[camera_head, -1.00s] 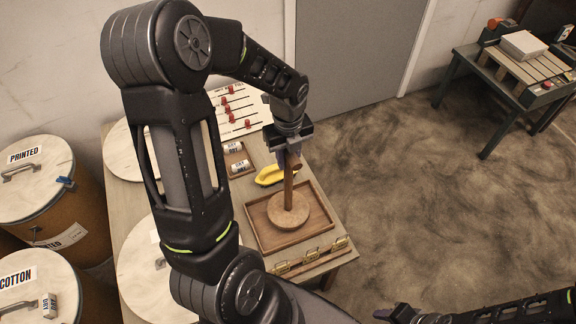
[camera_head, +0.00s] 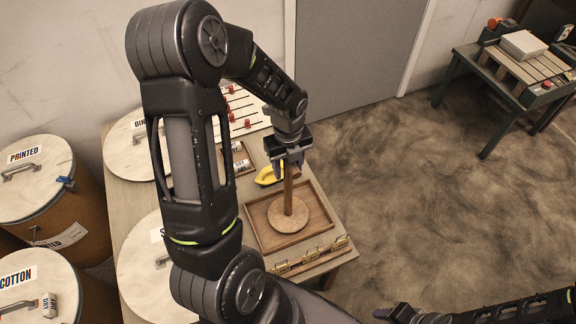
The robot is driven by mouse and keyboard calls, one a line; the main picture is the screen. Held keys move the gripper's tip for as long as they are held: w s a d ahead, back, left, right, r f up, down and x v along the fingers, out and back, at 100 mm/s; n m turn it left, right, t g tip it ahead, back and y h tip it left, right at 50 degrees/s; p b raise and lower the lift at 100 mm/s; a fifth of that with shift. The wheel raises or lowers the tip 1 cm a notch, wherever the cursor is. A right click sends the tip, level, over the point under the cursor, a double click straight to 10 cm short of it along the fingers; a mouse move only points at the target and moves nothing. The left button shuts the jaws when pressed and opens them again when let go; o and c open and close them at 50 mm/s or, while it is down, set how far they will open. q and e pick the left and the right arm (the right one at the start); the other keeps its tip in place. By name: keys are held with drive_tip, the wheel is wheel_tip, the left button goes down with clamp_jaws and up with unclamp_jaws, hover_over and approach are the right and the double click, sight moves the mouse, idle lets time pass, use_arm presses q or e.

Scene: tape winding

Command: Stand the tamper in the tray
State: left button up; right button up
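The wooden tamper (camera_head: 288,213), a round disc base with an upright rod, stands in the square wooden tray (camera_head: 258,234), its base within the tray's rim. My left gripper (camera_head: 290,164) is above the tray at the top of the rod. Its fingers look spread, one on each side of the rod's top, with no clear grip on it. My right gripper (camera_head: 386,312) is low at the bottom edge, away from the tray; its fingers are too small and dark to read.
A yellow object (camera_head: 268,175) lies just behind the tray. Brass pieces on a wooden strip (camera_head: 310,257) lie in front of it. White labelled rolls (camera_head: 242,165) sit at the back left. Round lids (camera_head: 136,143) cover the table's left side. Open floor lies to the right.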

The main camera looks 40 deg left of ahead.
use_arm(q)
wheel_tip(320, 180, up, 12)
drive_tip(key=shift+r+b, duration=0.2)
drive_tip(key=shift+b, duration=0.15)
idle(0.5)
drive_tip(key=shift+f, duration=0.1)
idle(0.4)
drive_tip(key=w+d+f+n+t+h, duration=0.1)
drive_tip(key=w+d+f+n+h, duration=0.15)
drive_tip(key=d+f+n, duration=1)
drive_tip(key=s+d+f+n+h, duration=0.1)
drive_tip(key=s+d+f+n, duration=1.1)
drive_tip(key=s+d+f, duration=0.3)
drive_tip(key=shift+s+d+f+n+h, duration=0.15)
drive_tip(key=shift+d+f+n+h, duration=0.2)
drive_tip(key=shift+f, duration=0.15)
